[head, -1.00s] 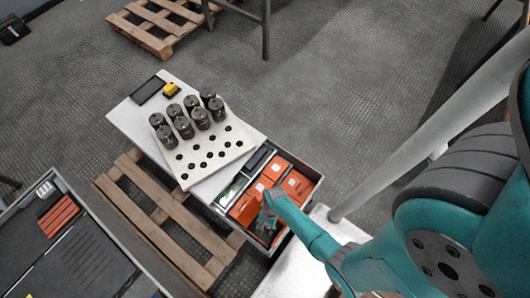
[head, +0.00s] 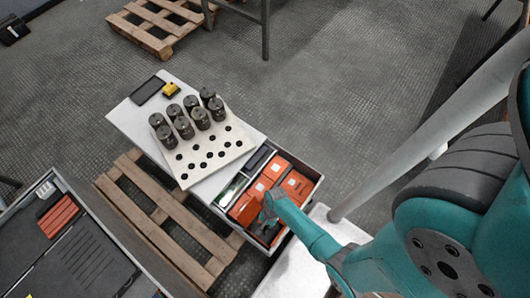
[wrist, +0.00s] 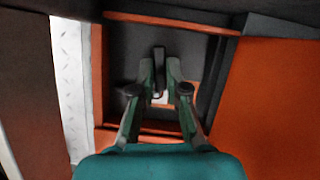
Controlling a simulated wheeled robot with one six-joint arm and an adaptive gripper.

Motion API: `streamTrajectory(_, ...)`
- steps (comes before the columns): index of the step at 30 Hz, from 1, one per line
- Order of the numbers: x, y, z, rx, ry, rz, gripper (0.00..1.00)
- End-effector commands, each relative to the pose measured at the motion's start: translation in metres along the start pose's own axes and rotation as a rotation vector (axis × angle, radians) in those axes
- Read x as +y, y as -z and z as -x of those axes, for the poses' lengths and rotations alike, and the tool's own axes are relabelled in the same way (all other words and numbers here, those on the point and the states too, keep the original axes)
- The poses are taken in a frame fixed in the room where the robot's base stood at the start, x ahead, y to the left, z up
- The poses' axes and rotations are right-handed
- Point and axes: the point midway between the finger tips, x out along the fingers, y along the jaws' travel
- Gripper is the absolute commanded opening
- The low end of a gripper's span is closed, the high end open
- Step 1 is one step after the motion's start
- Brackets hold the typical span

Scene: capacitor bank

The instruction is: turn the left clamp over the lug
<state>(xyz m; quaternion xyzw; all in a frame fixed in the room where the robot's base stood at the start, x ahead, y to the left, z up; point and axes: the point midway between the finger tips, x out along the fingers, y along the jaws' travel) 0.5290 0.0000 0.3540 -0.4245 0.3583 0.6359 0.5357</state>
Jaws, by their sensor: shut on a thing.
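My gripper (wrist: 159,75) is inside a dark recess framed in orange in the wrist view. Its two teal fingers stand on either side of a small dark upright piece, which looks like the left clamp (wrist: 158,58), and are shut on it. A small pale patch, possibly the lug (wrist: 162,98), shows just below the clamp between the fingers. Whether the clamp lies over it cannot be told. In the head view my gripper (head: 267,212) reaches down into the open tray with orange parts; the clamp is hidden there.
The tray (head: 297,238) has raised walls and holds orange blocks (head: 296,186) close to my gripper. A white board (head: 190,172) with holes and several dark cylinders (head: 201,118) stands behind it. A wooden pallet (head: 180,215) lies on the floor at the left.

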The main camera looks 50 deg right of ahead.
Motion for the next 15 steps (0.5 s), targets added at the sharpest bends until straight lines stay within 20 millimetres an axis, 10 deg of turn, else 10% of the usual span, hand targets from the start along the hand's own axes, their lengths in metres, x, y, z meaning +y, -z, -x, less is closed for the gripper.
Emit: streamTrajectory(15, 0.0023, 0.0003, 0.0002, 0.001, 0.141, -0.333, 0.00)
